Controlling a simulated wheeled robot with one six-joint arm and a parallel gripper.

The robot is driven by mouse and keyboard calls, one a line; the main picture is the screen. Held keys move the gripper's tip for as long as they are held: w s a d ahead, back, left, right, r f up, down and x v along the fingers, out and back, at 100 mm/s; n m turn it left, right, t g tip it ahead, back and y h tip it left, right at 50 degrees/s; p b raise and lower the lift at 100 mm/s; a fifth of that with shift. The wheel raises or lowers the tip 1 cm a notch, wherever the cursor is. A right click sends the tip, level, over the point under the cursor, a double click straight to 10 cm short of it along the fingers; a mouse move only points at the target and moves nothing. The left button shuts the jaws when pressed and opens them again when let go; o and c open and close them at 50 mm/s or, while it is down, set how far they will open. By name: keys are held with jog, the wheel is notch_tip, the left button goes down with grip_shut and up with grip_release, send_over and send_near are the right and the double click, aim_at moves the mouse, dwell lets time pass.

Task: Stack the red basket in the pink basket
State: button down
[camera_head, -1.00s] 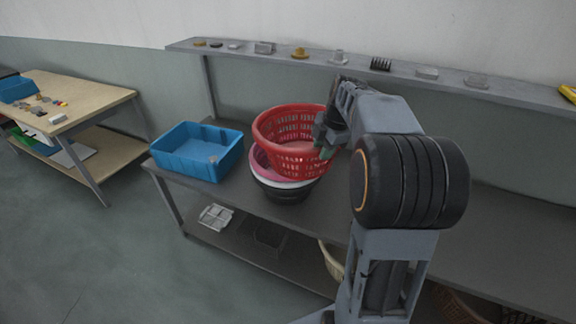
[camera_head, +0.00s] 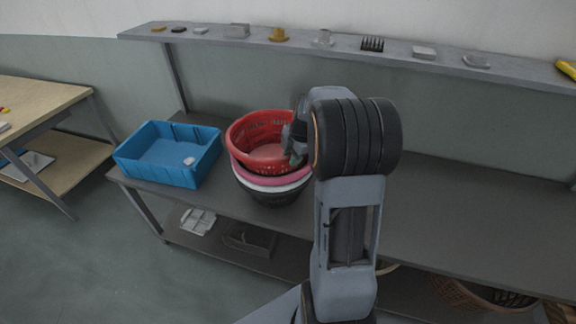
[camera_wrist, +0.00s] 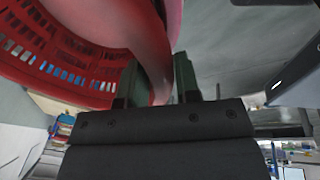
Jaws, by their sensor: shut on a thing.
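The red basket (camera_head: 258,128) sits at the top of a stack of baskets on the grey table in the head view. The pink basket (camera_head: 284,181) shows as a rim just below it, and the red basket's lower part is hidden inside that rim. My gripper (camera_head: 294,157) is at the right side of the red basket, partly hidden by my arm. In the wrist view, my gripper (camera_wrist: 160,86) has its green fingers on either side of the red basket's wall (camera_wrist: 78,68), with pinkish surface behind it. The gripper is shut on the red basket.
Under the pink rim are a white rim (camera_head: 280,188) and a dark basket (camera_head: 275,199). A blue bin (camera_head: 158,172) stands to the left with a small pale item inside. A shelf (camera_head: 350,52) with small parts runs behind. The table (camera_head: 440,207) is clear at right.

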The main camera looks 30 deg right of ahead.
jog(key=shift+f+p, duration=0.3)
jog(key=shift+f, duration=1.75)
jog(key=c, duration=0.8)
grip_release()
jog(key=shift+r, duration=0.1)
jog(key=b+v, duration=0.1)
jog(key=v, duration=1)
jog(key=s+a+m, duration=0.5)
jog(key=a+m, duration=0.1)
jog(key=s+a+m+t+h, duration=0.1)
jog(key=s+a+m, duration=0.4)
jog(key=a+m, duration=0.1)
jog(key=s+a+m+t, duration=0.1)
jog(key=s+a+m, duration=0.4)
jog(key=a+m, duration=0.1)
jog(key=shift+h, duration=0.4)
jog(key=shift+d, duration=0.1)
